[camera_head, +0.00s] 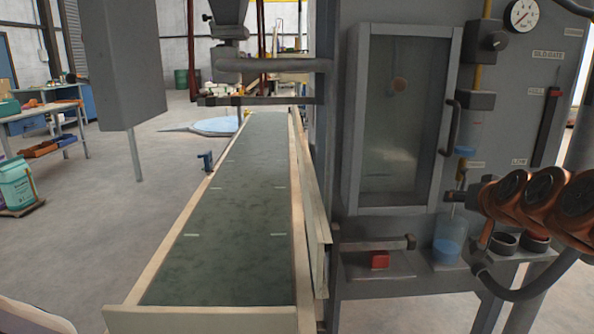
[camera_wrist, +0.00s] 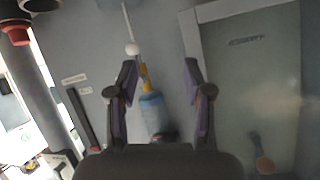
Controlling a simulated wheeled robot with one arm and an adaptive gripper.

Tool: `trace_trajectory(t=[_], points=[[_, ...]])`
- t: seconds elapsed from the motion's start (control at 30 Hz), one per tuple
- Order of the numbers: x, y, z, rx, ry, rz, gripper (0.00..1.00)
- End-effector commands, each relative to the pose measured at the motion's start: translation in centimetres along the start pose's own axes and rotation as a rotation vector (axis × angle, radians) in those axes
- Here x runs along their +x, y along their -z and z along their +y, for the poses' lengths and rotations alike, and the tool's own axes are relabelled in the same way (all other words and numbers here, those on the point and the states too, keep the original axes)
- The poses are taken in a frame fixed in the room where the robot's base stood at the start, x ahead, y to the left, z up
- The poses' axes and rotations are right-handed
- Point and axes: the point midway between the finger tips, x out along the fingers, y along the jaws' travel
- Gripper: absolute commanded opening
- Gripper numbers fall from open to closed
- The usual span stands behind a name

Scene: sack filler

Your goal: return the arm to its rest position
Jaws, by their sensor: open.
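My gripper (camera_wrist: 160,68) shows in the wrist view with its two dark fingers spread apart and nothing held between them. Beyond the fingers, in the gap, is a small blue container (camera_wrist: 152,110) with a yellow piece at its end. The fingers look apart from it. In the head view my copper-jointed arm reaches in from the right, in front of the grey machine panel (camera_head: 508,75). I cannot make out the fingertips in that view. The same blue container (camera_head: 465,138) appears there on the panel, beside the cabinet door's handle.
A grey cabinet with a glass door (camera_head: 400,120) stands left of my arm. A bottle of blue liquid (camera_head: 449,238) and a red button (camera_head: 380,260) sit on low ledges. A long green conveyor (camera_head: 235,215) runs away to the left. Open floor (camera_head: 105,230) lies beyond it.

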Motion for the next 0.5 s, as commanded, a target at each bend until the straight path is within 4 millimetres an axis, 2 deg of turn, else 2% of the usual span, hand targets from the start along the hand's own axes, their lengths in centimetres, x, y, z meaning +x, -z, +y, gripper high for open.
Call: trace_trajectory(t=[0.03, 0.2, 0.37, 0.5], points=[[-1.3, 0.8, -2.0, -0.015, 0.018, -0.04, 0.51], [-4.3, -1.2, -6.8, -0.061, 0.068, -0.197, 0.51], [-7.7, -3.2, -10.3, -0.103, 0.097, -0.344, 0.51], [-11.2, -4.9, -12.6, -0.141, 0.109, -0.47, 0.51]])
